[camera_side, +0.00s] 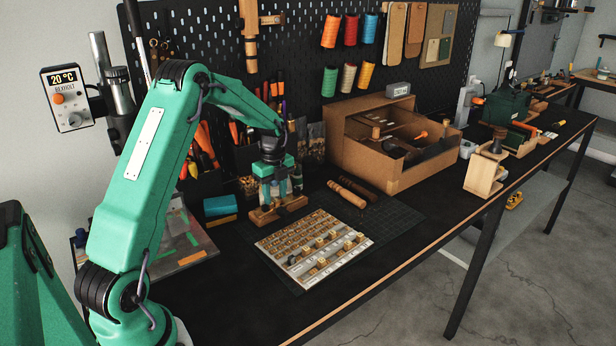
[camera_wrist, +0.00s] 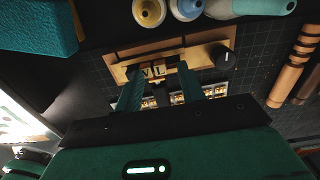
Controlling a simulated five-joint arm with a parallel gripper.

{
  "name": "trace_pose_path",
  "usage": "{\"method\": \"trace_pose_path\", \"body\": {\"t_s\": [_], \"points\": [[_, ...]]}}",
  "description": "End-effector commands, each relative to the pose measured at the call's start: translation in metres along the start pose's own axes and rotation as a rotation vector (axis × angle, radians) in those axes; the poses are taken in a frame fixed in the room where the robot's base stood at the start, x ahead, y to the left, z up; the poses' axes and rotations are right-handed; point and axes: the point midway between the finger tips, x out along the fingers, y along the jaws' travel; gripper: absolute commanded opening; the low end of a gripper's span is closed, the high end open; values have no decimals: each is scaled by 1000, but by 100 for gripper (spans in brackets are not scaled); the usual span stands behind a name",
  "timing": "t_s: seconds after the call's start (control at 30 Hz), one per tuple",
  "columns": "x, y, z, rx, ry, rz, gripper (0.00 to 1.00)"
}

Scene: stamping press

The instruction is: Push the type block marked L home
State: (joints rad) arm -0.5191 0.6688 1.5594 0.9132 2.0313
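A wooden type holder (camera_side: 263,216) lies on the dark mat under my gripper (camera_side: 279,196) in the side view. In the wrist view the holder (camera_wrist: 205,54) spans the upper middle, with a dark round knob (camera_wrist: 226,57) at its right end. A light block marked L (camera_wrist: 160,70) sits in it, to the right of a block that seems marked V. My gripper (camera_wrist: 160,76) has its two green fingers spread, one on each side of the lettered blocks, with gaps showing between. Nothing is held. The lower part of the L block and its seating depth cannot be made out.
A pale type tray (camera_side: 282,262) with several small blocks lies in front of the holder. Wooden-handled tools (camera_side: 347,193) lie right of it, before a cardboard box (camera_side: 400,180). A blue block (camera_side: 220,206) stands to the left, bottles (camera_wrist: 188,8) behind the holder.

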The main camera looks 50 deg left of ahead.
Motion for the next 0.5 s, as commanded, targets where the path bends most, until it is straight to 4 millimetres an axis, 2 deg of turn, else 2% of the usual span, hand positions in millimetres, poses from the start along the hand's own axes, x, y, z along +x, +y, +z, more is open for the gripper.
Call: {"method": "trace_pose_path", "body": {"t_s": [0.27,0.5], "points": [[-1,0,0,0,0,0,39],[-14,-1,0,0,-1,-2,39]]}}
